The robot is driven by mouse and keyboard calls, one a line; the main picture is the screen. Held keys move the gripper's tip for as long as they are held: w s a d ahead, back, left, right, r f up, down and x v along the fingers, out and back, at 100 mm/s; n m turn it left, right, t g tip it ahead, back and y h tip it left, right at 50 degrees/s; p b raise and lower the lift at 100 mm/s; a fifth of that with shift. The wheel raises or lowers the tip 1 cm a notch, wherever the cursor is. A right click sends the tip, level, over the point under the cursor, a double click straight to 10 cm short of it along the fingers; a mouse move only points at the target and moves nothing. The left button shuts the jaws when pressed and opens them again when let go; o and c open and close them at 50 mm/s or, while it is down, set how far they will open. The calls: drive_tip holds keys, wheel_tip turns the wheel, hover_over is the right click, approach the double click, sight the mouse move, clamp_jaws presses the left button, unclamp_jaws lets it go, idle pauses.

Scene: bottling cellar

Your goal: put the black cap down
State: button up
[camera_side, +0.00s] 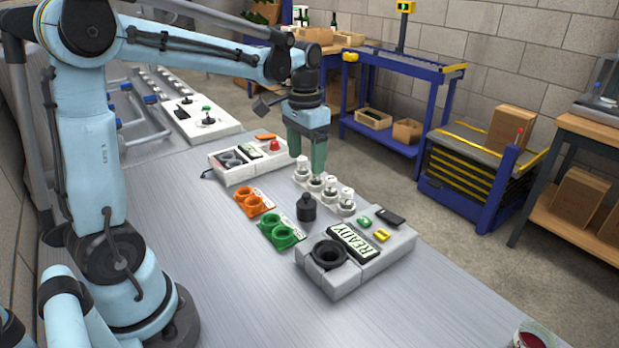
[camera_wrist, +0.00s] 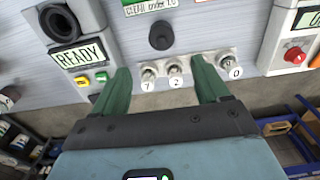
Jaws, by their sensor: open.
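The black cap (camera_side: 306,208) stands upright on the grey metal table, between the green double-ring piece (camera_side: 281,232) and a row of white-topped pieces (camera_side: 331,190). In the wrist view the cap (camera_wrist: 161,36) shows as a dark round shape beyond my fingertips. My gripper (camera_side: 306,163) points down with its two green fingers apart and nothing between them. It is behind the cap in the side view and does not touch it. In the wrist view my gripper (camera_wrist: 160,68) spans over part of the white row, with numbered tags 7, 2 and 0 showing.
A grey block with a READY display (camera_side: 353,242) and a black ring socket (camera_side: 328,254) stands at right. An orange double-ring piece (camera_side: 254,201) and a white box with a red button (camera_side: 274,145) lie further back. Bare table is free in front.

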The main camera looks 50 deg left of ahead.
drive_tip(key=s+d+t, duration=0.7)
drive_tip(key=s+d, duration=0.2)
drive_tip(key=shift+d+f, duration=0.15)
drive_tip(key=shift+d, duration=0.2)
